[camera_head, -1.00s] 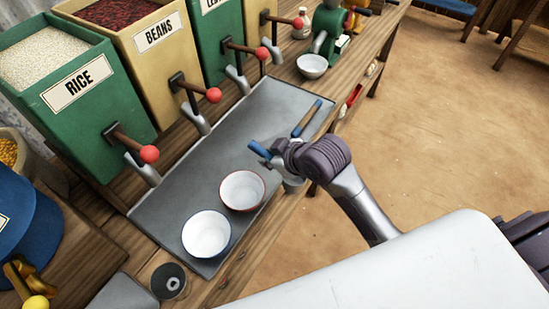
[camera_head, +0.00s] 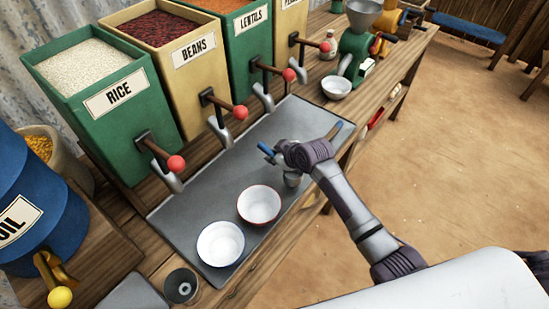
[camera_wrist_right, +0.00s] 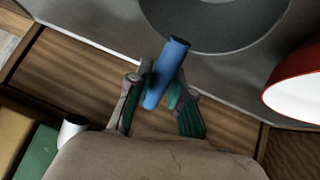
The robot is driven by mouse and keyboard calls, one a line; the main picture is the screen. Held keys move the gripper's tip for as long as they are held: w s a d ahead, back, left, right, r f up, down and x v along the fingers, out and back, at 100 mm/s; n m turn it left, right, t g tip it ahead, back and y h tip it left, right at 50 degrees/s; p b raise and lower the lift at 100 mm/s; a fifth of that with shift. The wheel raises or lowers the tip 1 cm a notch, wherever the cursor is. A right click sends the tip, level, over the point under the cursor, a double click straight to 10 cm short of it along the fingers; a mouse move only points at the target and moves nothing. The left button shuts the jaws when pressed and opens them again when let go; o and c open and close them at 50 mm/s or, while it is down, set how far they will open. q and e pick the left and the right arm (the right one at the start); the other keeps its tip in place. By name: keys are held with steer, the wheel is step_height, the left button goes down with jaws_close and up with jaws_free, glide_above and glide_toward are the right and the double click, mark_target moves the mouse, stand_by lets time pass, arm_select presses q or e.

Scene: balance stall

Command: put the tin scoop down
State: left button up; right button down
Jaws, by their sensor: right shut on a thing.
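My right gripper (camera_head: 279,155) is over the grey metal tray (camera_head: 222,183), behind and slightly right of the red-rimmed bowl. It is shut on the blue handle (camera_head: 266,149), taken as the tin scoop's. In the right wrist view, the blue handle (camera_wrist_right: 166,72) stands tilted between the fingers (camera_wrist_right: 158,98). A small grey metal cup shape (camera_head: 292,179) shows just below the gripper; I cannot tell whether it is the scoop's bowl. Whether the scoop touches the tray is hidden. My left gripper is not in view.
A red-rimmed bowl (camera_head: 259,205) and a blue-rimmed bowl (camera_head: 220,244) stand on the tray's near part. Levered bins, including rice (camera_head: 118,98), line its left side. A stick (camera_head: 338,129) lies at the tray's far right, partly behind my arm. The tray's middle is clear.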

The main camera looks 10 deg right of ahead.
steer(key=shift+f, duration=0.9)
steer(key=shift+f, duration=0.15)
steer(key=c, duration=1.1)
jaws_free()
steer(key=shift+o, duration=0.2)
steer(key=shift+r, duration=0.2)
steer(key=v, duration=1.2)
steer(key=shift+s+f, duration=0.1)
steer(key=shift+o, duration=0.2)
